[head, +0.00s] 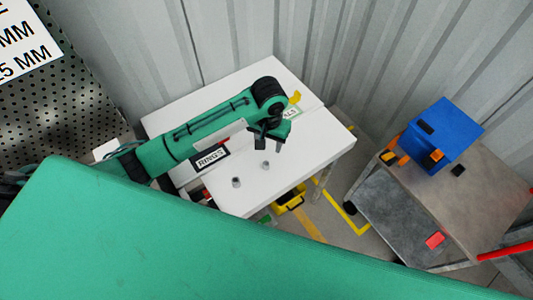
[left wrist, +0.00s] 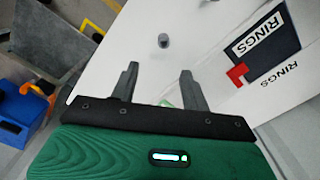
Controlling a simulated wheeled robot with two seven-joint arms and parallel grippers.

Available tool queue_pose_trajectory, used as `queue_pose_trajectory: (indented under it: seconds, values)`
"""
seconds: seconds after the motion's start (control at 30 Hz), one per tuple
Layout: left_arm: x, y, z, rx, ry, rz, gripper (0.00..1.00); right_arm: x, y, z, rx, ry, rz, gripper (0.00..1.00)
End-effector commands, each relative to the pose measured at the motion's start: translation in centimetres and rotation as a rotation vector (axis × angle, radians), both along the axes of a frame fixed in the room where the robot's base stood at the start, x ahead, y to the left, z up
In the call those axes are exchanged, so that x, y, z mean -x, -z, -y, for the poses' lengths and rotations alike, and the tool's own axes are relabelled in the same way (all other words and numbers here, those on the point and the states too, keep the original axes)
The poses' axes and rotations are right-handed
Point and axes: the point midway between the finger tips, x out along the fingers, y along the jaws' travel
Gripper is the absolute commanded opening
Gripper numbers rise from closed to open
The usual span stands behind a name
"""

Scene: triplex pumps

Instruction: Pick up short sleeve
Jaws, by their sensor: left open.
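Two small grey sleeves stand on the white table (head: 320,150): one grey sleeve (head: 236,182) near the table's front edge, and another grey sleeve (head: 265,165) to its right. I cannot tell for sure which is the short one. My left gripper (head: 271,146) is open and empty, above the table and close to the right sleeve. In the left wrist view, one upright grey sleeve (left wrist: 163,41) shows beyond the open fingers of my left gripper (left wrist: 159,72), between their lines and apart from them. My right gripper is not in view.
A yellow bin (head: 291,198) is below the table's edge. A cart (head: 465,205) with a blue box (head: 445,135) stands at the right. Corrugated walls close the back.

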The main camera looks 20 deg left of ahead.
Motion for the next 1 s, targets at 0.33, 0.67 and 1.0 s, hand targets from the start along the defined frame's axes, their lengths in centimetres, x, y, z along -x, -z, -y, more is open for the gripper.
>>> queue_pose_trajectory:
  seconds: [0.33,0.67,1.0]
  values:
    - [0.1,6.4,-0.1,-0.001,-0.001,-0.004,0.47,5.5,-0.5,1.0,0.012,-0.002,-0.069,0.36]
    - [0.0,9.2,-0.5,-0.002,-0.001,-0.003,0.47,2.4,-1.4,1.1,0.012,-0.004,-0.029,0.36]
    - [0.0,13.1,-0.9,-0.002,0.001,-0.001,0.47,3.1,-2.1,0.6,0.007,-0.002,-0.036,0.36]
